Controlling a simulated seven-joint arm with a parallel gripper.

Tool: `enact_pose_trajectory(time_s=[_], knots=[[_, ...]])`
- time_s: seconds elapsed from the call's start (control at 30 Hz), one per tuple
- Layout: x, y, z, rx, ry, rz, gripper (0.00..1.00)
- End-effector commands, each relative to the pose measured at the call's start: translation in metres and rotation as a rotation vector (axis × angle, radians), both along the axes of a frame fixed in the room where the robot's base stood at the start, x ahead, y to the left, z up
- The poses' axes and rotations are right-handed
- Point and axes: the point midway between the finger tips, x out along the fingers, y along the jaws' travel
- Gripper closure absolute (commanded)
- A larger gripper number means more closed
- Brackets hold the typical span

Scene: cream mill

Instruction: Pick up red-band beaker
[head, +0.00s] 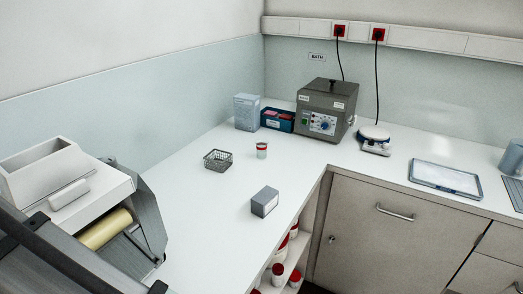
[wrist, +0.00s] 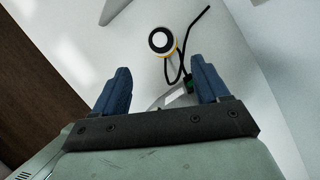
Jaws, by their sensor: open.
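The red-band beaker (head: 261,151) stands upright on the white counter in the head view. It is small and pale, with a red band near its top. It sits just right of a wire basket and apart from it. My gripper (wrist: 160,68) shows in the wrist view with its two blue fingers spread wide and nothing between them. The fingers are not identifiable in the head view, and the beaker is not in the wrist view, so I cannot tell the distance between them.
The wire basket (head: 217,160) and a grey box (head: 264,203) stand near the beaker. Behind are a blue tray (head: 278,125) and a grey bath unit (head: 327,110). A cream roller machine (head: 70,190) fills the left. A round black-and-white device (wrist: 161,40) with a cord lies beyond my fingers.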

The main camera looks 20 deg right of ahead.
Motion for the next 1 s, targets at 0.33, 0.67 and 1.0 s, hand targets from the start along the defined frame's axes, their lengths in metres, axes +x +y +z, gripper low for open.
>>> enact_pose_trajectory(time_s=[0.33,0.67,1.0], knots=[[0.036,-0.008,0.009,0.017,-0.037,0.099,0.26],[0.154,-0.05,0.029,0.076,-0.177,0.463,0.26],[0.282,-0.13,-0.003,0.031,-0.359,0.777,0.26]])
